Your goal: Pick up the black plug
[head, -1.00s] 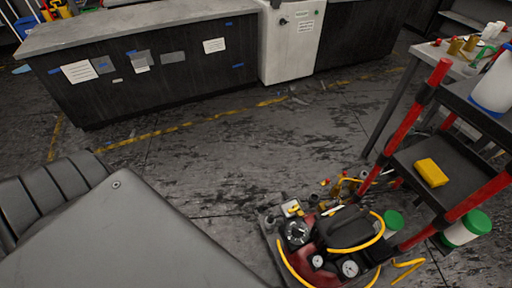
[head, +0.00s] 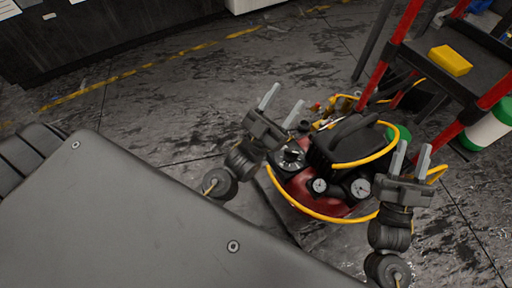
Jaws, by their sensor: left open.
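I cannot make out a separate black plug in the head view. A red and black compressor (head: 338,150) with round gauges and a yellow hose (head: 312,211) stands on the floor. My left gripper (head: 283,100) is open and empty, at the left of the compressor in the picture. My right gripper (head: 413,148) has its fingers apart with nothing seen between them, at the compressor's right. The grippers hide small parts of the compressor and hose.
A red-legged cart (head: 483,82) stands at the right, with a yellow sponge (head: 450,60) on its shelf. A white and green container (head: 488,130) is beside it. Small clutter lies behind the compressor. The stained floor (head: 190,110) at left is clear.

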